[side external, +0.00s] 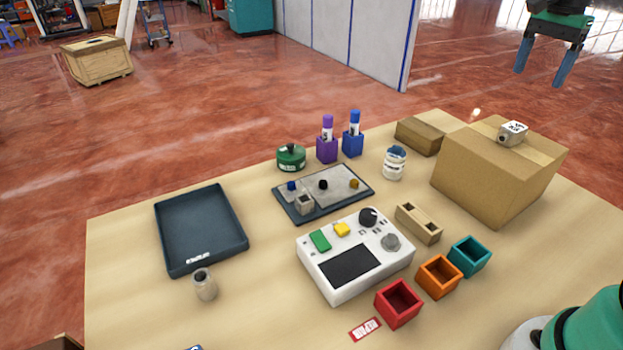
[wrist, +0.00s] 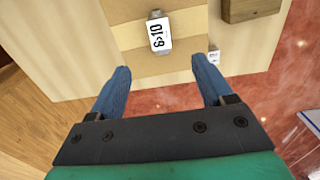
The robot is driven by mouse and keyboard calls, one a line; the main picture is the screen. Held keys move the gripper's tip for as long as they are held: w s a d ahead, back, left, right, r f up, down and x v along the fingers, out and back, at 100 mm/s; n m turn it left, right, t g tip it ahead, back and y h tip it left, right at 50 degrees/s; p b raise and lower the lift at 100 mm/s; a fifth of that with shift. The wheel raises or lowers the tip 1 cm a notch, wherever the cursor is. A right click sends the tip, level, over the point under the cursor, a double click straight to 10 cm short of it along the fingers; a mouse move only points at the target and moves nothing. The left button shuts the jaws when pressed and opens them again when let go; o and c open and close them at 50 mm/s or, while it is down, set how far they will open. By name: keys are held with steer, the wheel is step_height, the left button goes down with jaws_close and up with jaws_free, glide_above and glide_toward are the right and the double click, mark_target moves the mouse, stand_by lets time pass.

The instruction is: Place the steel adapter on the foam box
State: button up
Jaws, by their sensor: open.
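A small steel-grey piece with a white label (side external: 513,132), which I take as the steel adapter, lies on top of the cardboard box (side external: 490,185) at the right. In the wrist view the adapter (wrist: 159,34) shows its printed label face, ahead of the fingertips. The dark flat case with a grey foam-like insert (side external: 343,185), likely the foam box, lies at the table's middle. It holds small coloured knobs and a grey cube. My gripper (side external: 541,78) is open and empty, up in the air beyond the cardboard box. Its blue fingers (wrist: 160,66) are spread wide.
A white control panel (side external: 350,275) stands in front of the case. Red (side external: 398,304), orange (side external: 439,277) and teal (side external: 469,256) bins stand to its right. A dark tray (side external: 200,230) lies at the left. Marker holders and a green tin (side external: 291,158) stand behind the case.

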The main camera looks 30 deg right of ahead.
steer(key=s+a+f+n+t, duration=0.1)
steer(key=a+f+n+t, duration=0.2)
steer(key=a+n, duration=0.6)
steer(key=s+a+f+n+t, duration=0.1)
steer(key=a+f+n+t, duration=0.3)
steer(key=a, duration=1.1)
step_height(320, 180, down, 3)
steer(key=n, duration=0.5)
steer(key=shift+s, duration=0.15)
